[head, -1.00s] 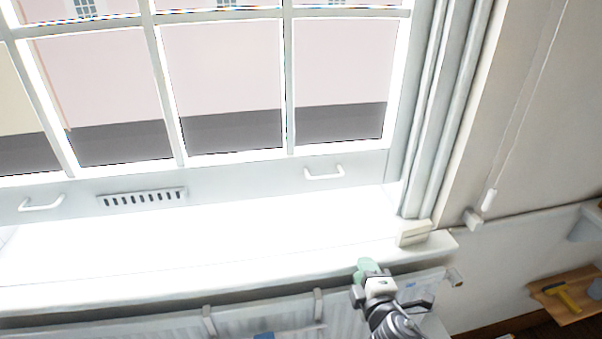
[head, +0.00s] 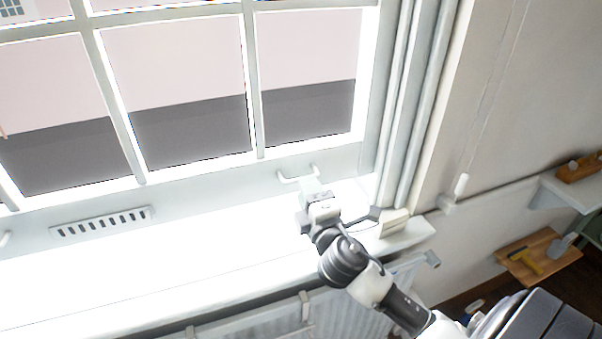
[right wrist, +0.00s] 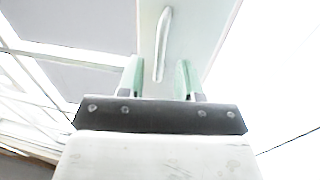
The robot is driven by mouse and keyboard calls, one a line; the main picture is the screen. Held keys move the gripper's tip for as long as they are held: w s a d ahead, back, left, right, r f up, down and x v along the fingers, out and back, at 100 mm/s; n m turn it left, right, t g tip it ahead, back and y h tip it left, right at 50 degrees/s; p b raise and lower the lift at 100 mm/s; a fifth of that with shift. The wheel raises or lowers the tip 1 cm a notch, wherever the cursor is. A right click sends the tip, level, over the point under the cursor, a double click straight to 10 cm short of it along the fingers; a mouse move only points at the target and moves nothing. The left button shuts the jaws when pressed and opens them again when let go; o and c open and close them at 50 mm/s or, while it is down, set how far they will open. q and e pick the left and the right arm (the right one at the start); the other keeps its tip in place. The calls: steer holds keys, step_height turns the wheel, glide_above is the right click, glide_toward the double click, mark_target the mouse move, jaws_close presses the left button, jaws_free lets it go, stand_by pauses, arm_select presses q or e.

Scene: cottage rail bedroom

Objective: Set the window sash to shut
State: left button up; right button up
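The window sash (head: 190,180) is a white multi-pane frame, with a bright gap between its bottom rail and the sill (head: 180,270). A white handle (head: 285,177) sits on the right of the bottom rail. Another handle (head: 4,238) is cut off at the left edge. My right gripper (head: 312,186) is at the right handle. In the right wrist view its two green fingers (right wrist: 160,80) are open and apart, with the handle (right wrist: 162,45) between or just beyond them; contact cannot be told. My left gripper is not in view.
A slotted vent (head: 102,222) is on the bottom rail. A small cream block (head: 393,223) stands at the sill's right end. A radiator (head: 340,305) is below the sill. At right are a cord pull (head: 461,185) and a wooden board (head: 540,257) with a yellow-handled tool.

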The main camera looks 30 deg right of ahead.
steer(key=x, duration=0.3)
steer(key=shift+w+r, duration=0.1)
steer(key=shift+w, duration=0.1)
steer(key=shift+w+d+p, duration=0.1)
steer(key=shift+w+p, duration=0.15)
steer(key=shift+p, duration=0.05)
steer(key=c, duration=0.6)
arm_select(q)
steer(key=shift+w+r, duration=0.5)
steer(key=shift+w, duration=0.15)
arm_select(e)
jaws_close()
